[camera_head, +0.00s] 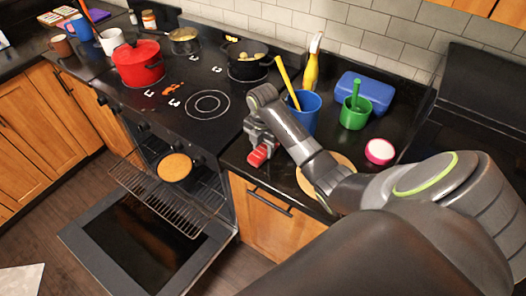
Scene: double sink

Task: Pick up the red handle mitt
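A small red item with a pale patch, which looks like the red handle mitt (259,156), is at the counter's front edge, right of the stove. My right gripper (256,143) is directly above it, at the item's far end, pointing down. The gripper's body and wrist hide the fingertips, so I cannot tell whether the fingers are apart or closed on the item. My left gripper does not show.
A blue container (306,110), green mortar (355,115) and yellow spray bottle (311,70) stand near my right arm. A red pot (138,65) is on the stove.

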